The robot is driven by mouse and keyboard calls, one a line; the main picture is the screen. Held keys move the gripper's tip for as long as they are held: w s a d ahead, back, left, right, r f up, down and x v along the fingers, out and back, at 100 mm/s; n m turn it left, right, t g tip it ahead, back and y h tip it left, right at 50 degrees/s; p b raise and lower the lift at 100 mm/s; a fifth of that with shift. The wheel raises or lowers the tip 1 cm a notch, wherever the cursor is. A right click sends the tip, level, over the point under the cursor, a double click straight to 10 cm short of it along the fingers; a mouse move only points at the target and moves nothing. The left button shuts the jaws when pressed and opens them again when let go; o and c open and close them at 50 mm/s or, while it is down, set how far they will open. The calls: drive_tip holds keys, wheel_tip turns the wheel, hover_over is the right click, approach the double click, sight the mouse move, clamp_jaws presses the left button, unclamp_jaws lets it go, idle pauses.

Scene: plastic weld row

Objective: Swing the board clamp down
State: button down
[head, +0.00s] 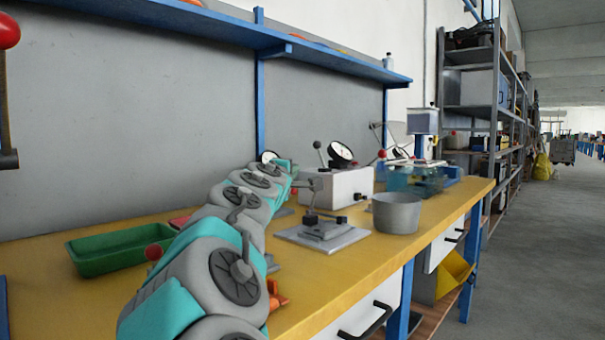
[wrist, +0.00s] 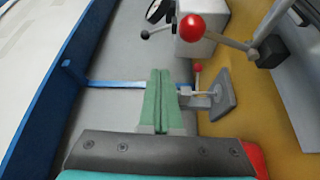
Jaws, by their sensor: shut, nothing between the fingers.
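In the wrist view, my gripper (wrist: 160,130) has its green fingers pressed together, with nothing between them. A small clamp with a red ball knob (wrist: 197,68) on an upright stem stands just beyond the fingers, beside a grey plate (wrist: 222,95); the fingers look apart from it. A larger red knob (wrist: 192,28) ends a grey lever from a dark block at the upper right. I cannot tell which is the board clamp. In the head view, a clamp fixture on a metal plate (head: 345,240) stands on the bench; my arm hides my gripper.
On the yellow bench (head: 50,300) are a green tray (head: 118,249), a round metal pot (head: 396,213) and a white box with a dial (head: 340,187). A blue shelf (head: 330,55) runs above. The aisle at right is clear.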

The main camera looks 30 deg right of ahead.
drive_tip(key=s+a+f, duration=0.2)
drive_tip(key=s+a, duration=0.4)
drive_tip(key=s, duration=0.1)
drive_tip(key=shift+a+f, duration=0.3)
idle(0.5)
